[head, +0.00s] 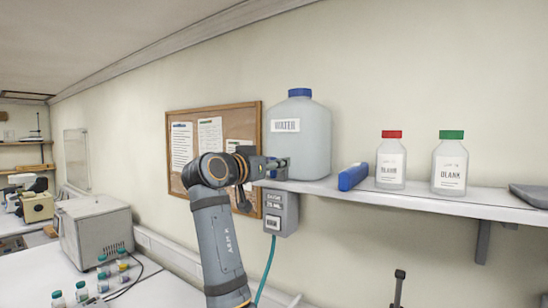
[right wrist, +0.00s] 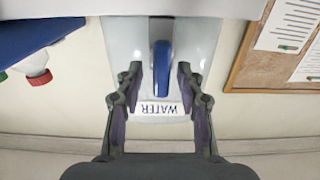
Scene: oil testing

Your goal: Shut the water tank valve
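The water tank (head: 311,135) is a translucent jug with a blue cap and a WATER label, standing on the wall shelf in the head view. My right gripper (head: 278,166) is at the tank's lower front. The right wrist view shows the tank (right wrist: 207,50) upside down, with a blue valve handle (right wrist: 162,68) standing lengthwise in the picture beside the label. My right gripper (right wrist: 158,75) is open, with one finger on each side of the handle and a visible gap on both sides. The valve is hidden by the gripper in the head view. My left gripper is not in view.
On the shelf (head: 480,202) right of the tank are a blue object (head: 352,176), a red-capped bottle (head: 391,162) and a green-capped bottle (head: 450,164). A grey box (head: 281,211) with a hose hangs below. A cork board (head: 216,125) is on the wall behind.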

